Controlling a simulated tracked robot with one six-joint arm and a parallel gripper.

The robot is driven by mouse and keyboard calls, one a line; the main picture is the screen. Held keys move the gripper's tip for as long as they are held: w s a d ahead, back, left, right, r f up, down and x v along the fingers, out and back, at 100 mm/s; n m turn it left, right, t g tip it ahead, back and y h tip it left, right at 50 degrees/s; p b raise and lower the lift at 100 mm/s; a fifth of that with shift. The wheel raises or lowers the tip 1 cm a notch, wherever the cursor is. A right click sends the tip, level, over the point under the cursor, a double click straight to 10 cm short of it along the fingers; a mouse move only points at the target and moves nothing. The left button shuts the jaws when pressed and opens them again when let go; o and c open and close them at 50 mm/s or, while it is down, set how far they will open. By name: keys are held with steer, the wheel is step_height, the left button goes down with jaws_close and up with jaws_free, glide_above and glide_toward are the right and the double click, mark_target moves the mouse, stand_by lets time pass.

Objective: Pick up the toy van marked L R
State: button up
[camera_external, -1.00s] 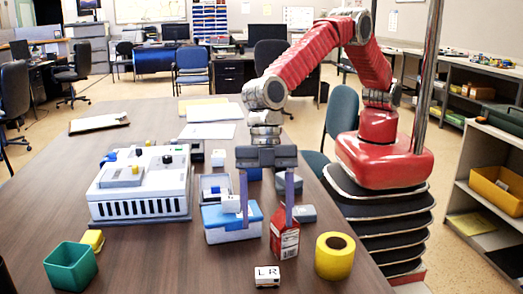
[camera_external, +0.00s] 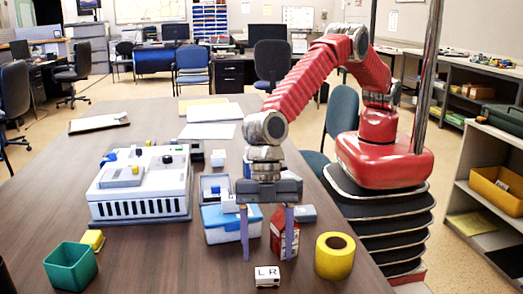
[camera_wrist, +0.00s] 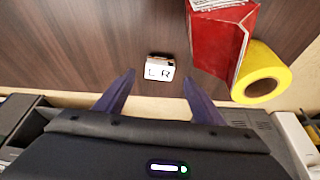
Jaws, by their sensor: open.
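The toy van (camera_external: 267,276) is a small white block marked L R on the front part of the table. In the wrist view the van (camera_wrist: 159,70) lies beyond the fingertips, roughly centred between them, with its letters facing the camera. My gripper (camera_external: 267,258) is open and empty. In the outside view its fingers point down, with the tips a little above the van in the picture. In the wrist view my gripper (camera_wrist: 158,80) shows two spread purple fingers, apart from the van.
A red and white carton (camera_external: 282,240) stands close by the right finger, with a yellow tape roll (camera_external: 334,256) to its right. A blue-lidded box (camera_external: 222,234) is behind on the left. A green cup (camera_external: 71,266) and yellow block (camera_external: 93,239) stand left. The table between cup and van is clear.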

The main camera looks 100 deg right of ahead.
mark_target(267, 272)
steer(key=shift+x, duration=2.15)
steer(key=shift+w, duration=0.15)
steer(key=shift+c, duration=0.5)
steer(key=c, duration=1)
steer(key=shift+r, duration=0.1)
step_height(267, 272, up, 10)
steer(key=shift+f, duration=0.1)
